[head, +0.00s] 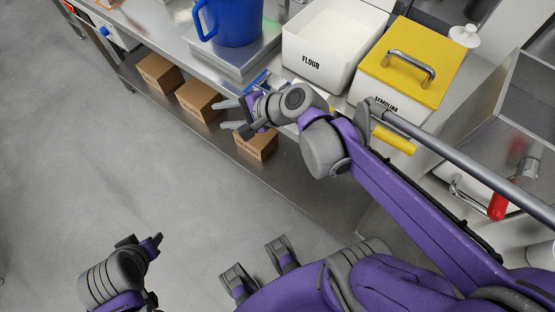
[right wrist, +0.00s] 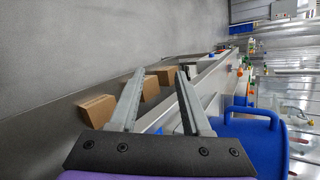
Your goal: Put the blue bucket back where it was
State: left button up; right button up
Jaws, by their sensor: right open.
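The blue bucket (head: 238,22) stands upright on a metal platform on the counter, at the top of the head view. Its top is cut off there, and its handle (head: 200,20) points left. The bucket also fills the lower right of the right wrist view (right wrist: 258,145). My right gripper (head: 229,115) is open and empty, in front of the counter edge, below the bucket in the head view and apart from it. Its two spread fingers show in the right wrist view (right wrist: 158,110). My left gripper (head: 153,242) is at the lower left, partly visible, away from the counter.
The metal platform (head: 262,58) lies near the counter edge. The white flour bin (head: 302,68) and the semolina bin with a yellow lid (head: 412,62) stand to its right. Cardboard boxes (head: 160,72) sit on the shelf below. A red-handled tool (head: 499,204) is at right. The floor is clear.

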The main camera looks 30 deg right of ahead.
jog(key=s+d+f+n+g+h, duration=0.4)
jog(key=s+f+n, duration=0.5)
jog(key=s+n, duration=0.5)
jog(key=d+n+h, duration=0.1)
jog(key=h, duration=0.1)
jog(key=shift+s+d+n+h, duration=0.2)
jog(key=shift+n+h, duration=0.1)
jog(key=shift+n, duration=0.1)
jog(key=shift+s+d+f, duration=0.1)
